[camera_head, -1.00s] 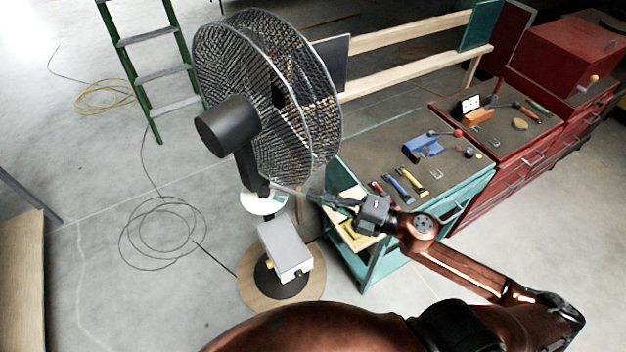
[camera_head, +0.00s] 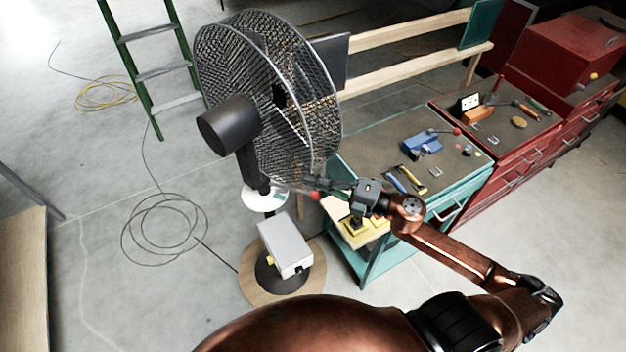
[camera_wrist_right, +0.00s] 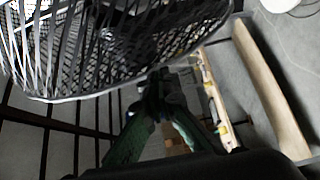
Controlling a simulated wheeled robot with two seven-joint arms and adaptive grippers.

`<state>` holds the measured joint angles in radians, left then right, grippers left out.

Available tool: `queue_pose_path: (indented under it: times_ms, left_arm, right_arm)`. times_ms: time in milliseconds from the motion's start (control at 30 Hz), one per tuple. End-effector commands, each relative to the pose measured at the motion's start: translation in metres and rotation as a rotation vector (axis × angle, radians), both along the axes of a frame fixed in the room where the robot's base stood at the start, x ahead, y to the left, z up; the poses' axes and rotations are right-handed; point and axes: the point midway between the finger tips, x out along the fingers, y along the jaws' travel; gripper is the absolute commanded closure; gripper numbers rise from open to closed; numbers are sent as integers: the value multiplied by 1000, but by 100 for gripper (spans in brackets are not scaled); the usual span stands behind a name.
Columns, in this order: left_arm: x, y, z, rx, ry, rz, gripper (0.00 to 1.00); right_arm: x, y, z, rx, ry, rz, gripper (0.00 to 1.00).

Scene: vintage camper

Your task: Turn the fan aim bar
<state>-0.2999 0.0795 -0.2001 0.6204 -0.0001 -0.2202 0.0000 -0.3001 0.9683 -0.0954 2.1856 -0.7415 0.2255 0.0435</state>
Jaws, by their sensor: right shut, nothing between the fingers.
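The fan (camera_head: 265,95) stands upright with its round wire cage and dark motor housing (camera_head: 229,124). A white disc (camera_head: 263,200) sits around its neck, and a thin bar (camera_head: 290,189) runs from there toward the right, with a red tip (camera_head: 314,195). My right gripper (camera_head: 312,184) is shut and empty right by the red tip, under the cage's lower right edge; I cannot tell whether they touch. In the right wrist view its green fingers (camera_wrist_right: 155,85) meet just below the cage rim (camera_wrist_right: 120,88). My left gripper is not in view.
A grey box (camera_head: 284,244) is on the fan's post above the round wooden base (camera_head: 310,285). A teal tool cart (camera_head: 380,145) with tools stands right of the fan, close below my right arm. A green ladder (camera_head: 150,72) and coiled cable (camera_head: 165,230) are at the left.

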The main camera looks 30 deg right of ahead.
Motion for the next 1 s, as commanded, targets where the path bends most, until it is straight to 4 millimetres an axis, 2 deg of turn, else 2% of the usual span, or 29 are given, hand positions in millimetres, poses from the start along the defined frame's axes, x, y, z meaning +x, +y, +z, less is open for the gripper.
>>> queue_pose_path:
  times_ms: [133,400,500,1000]
  left_arm:
    - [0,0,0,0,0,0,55]
    - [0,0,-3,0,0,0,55]
    - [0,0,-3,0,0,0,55]
    - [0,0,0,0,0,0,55]
  right_arm:
    - [3,-7,-1,-1,1,-2,100]
    - [28,-57,0,-1,0,-4,100]
    - [33,-67,-1,-1,0,-3,100]
    - [33,-64,1,0,0,1,100]
